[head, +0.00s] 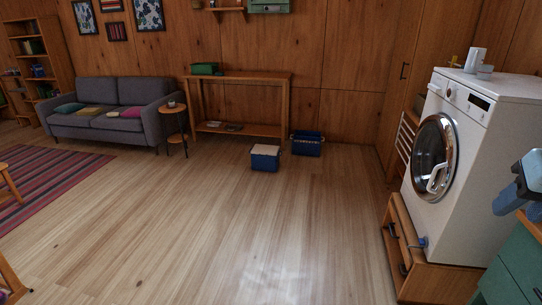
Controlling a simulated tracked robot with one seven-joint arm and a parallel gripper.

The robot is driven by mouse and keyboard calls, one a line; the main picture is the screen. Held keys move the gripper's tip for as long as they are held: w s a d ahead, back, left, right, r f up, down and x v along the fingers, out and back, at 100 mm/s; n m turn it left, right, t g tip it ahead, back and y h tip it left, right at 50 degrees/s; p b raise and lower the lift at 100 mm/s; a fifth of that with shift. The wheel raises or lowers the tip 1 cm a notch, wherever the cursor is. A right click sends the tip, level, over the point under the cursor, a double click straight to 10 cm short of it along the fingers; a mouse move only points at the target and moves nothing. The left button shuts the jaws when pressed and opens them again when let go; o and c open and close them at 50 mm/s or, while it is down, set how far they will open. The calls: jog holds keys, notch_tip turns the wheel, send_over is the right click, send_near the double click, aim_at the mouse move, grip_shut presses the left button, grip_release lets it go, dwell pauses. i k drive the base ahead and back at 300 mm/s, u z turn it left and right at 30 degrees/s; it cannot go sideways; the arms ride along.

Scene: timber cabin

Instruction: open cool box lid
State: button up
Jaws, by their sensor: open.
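The cool box (265,158) is a small blue box with a whitish lid, standing on the wooden floor near the middle of the head view. Its lid (266,150) looks shut and lies flat on top. The box is a good distance ahead of me, in front of the right end of a wooden console table. Any handle or latch is too small to make out.
A blue crate (307,144) stands close behind the cool box to the right. The console table (240,78) is against the back wall. A grey sofa (112,108) and side table (175,125) are left, a washing machine (476,135) right. The floor between is clear.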

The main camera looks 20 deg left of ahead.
aim_at(259, 149)
jog(key=u, duration=0.55)
jog(key=k, duration=1.3)
jog(key=u, duration=0.8)
jog(key=i, duration=0.85)
jog(key=u, duration=0.45)
jog(key=i, duration=1.45)
jog(key=u, duration=0.3)
jog(key=i, duration=2.65)
jog(key=z, duration=0.35)
jog(key=i, duration=1.4)
jog(key=z, duration=0.7)
jog(key=i, duration=0.9)
jog(key=z, duration=0.8)
